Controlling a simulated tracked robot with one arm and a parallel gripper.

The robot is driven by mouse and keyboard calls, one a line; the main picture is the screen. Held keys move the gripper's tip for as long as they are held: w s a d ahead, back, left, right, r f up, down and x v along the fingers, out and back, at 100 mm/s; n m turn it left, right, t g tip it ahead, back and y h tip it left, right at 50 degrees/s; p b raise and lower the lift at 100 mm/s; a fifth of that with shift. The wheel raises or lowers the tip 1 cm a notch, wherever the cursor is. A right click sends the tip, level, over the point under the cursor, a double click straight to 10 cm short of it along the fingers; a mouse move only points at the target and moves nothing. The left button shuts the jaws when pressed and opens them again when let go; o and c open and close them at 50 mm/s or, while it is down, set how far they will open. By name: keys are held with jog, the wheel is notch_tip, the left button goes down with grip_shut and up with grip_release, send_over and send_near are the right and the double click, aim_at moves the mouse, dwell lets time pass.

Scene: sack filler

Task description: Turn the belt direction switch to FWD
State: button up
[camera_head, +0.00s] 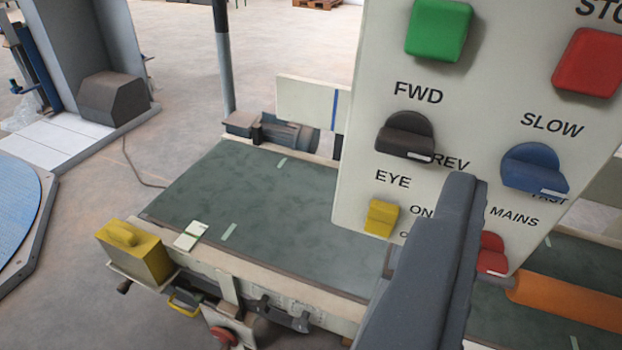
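The belt direction switch (405,136) is a black knob on the pale control panel (352,190), with FWD printed above it and REV to its lower right. The white mark on its lower edge sits on the right, beside REV. My gripper (456,200) is the dark grey shape reaching up in front of the panel, below and right of the switch. Its tip looks apart from the knob, near the REV label. I cannot make out a gap between its fingers. It hides part of the panel's lower middle.
Around the switch are a green button (438,30), a red button (589,62), a blue SLOW/FAST knob (535,167), a yellow EYE switch (381,217) and a red MAINS switch (492,253). The green belt (270,215) lies behind. An orange bar (565,303) is at lower right.

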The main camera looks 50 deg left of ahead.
aim_at(407, 151)
jog(key=s+a+f+n+y, duration=0.1)
jog(key=a+f+y, duration=0.2)
jog(key=a+f, duration=0.3)
jog(key=shift+g, duration=0.4)
jog(key=x, duration=0.8)
jog(key=f+x, duration=0.1)
jog(key=x, duration=0.4)
jog(key=shift+d+f, duration=0.1)
jog(key=shift+d, duration=0.05)
jog(key=c, duration=1)
jog(key=shift+d+b, duration=0.15)
jog(key=shift+b, duration=0.2)
